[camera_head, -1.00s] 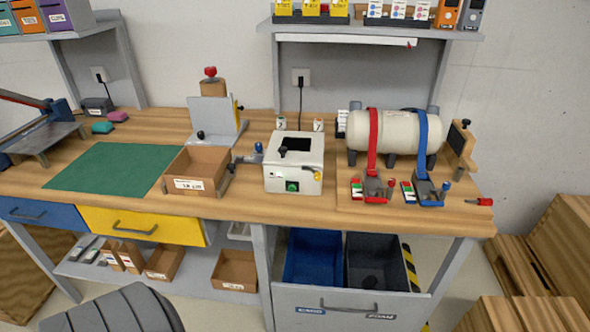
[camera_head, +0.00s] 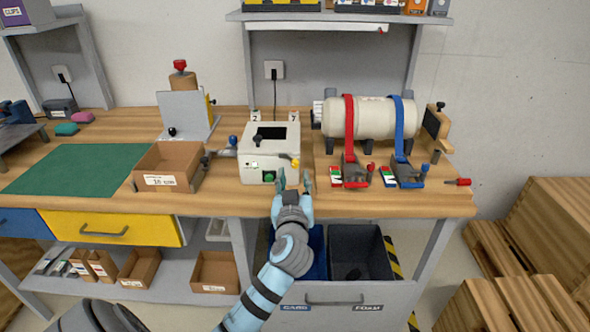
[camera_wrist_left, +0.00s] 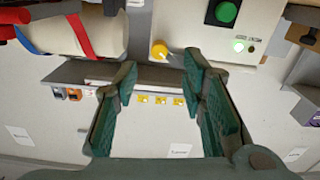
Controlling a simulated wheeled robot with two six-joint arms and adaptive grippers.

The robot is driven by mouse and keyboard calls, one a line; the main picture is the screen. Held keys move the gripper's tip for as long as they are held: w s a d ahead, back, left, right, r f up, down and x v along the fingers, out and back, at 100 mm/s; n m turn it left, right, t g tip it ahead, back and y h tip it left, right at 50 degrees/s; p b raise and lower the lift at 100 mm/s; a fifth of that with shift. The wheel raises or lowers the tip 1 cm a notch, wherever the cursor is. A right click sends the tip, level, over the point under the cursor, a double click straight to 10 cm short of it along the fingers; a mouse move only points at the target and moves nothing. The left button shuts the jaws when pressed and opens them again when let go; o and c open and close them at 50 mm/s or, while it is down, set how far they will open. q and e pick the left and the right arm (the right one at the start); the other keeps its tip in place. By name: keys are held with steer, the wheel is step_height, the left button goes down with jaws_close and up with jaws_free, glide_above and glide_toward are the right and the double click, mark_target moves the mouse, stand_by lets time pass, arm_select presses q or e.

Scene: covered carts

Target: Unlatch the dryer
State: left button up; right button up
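The dryer (camera_head: 262,152) is a white box on the bench with a dark window in its lid and a green button on its front. A small yellow-ended latch (camera_head: 294,162) sits at its front right corner; it shows as a yellow knob in the left wrist view (camera_wrist_left: 159,50). My left gripper (camera_head: 293,182) is open and empty just in front of that corner, slightly below the latch. In the left wrist view its fingertips (camera_wrist_left: 160,62) lie on either side of the yellow knob; contact cannot be told. My right gripper is not in view.
A cardboard box (camera_head: 167,167) and a green mat (camera_head: 75,168) lie left of the dryer. A white tank (camera_head: 370,117) with red and blue straps stands right. A shelf (camera_head: 340,17) hangs above. Blue and dark bins sit below the bench. Wooden crates (camera_head: 560,235) stand at right.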

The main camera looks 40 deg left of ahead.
mark_target(295, 165)
arm_select(q)
steer(key=x, duration=0.5)
steer(key=shift+w, duration=0.1)
jaws_close()
